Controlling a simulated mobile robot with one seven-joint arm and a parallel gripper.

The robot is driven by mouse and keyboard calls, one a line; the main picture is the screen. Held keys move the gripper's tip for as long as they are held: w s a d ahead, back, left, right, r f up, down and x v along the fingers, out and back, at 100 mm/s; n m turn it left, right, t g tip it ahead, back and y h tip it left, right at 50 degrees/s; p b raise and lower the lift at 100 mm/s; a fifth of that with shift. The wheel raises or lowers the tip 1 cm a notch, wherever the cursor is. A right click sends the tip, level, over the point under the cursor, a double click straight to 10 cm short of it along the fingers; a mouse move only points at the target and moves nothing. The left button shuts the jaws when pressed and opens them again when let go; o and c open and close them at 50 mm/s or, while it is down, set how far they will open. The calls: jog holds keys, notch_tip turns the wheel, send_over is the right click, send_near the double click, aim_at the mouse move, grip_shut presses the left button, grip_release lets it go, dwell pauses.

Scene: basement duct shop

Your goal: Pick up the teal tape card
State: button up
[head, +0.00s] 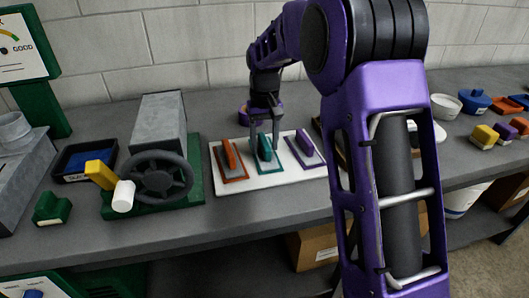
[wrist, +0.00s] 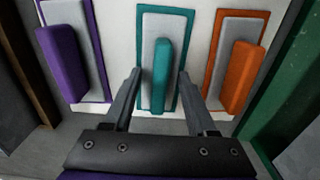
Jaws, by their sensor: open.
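The teal tape card (head: 265,148) stands in the middle of a white board (head: 210,165) on the grey bench, between an orange card (head: 230,160) and a purple card (head: 304,149). In the wrist view the teal card (wrist: 157,62) has a raised teal block over a grey panel with a teal border. My gripper (head: 264,130) is over the teal card in the head view. In the wrist view my gripper (wrist: 158,80) is open, with one finger on each side of the teal block's lower part. I cannot tell whether the fingers touch it.
In the wrist view the purple card (wrist: 62,62) is left and the orange card (wrist: 243,77) right, both close to the fingers. In the head view a green-based machine with a dark handwheel (head: 160,176) stands left of the board. Blocks and pots (head: 476,101) stand at the right.

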aim_at(265, 140)
jog(key=shift+c, duration=0.3)
grip_shut()
notch_tip(265, 140, up, 10)
jog(key=shift+p, duration=1.05)
jog(key=c, duration=0.8)
grip_release()
grip_shut()
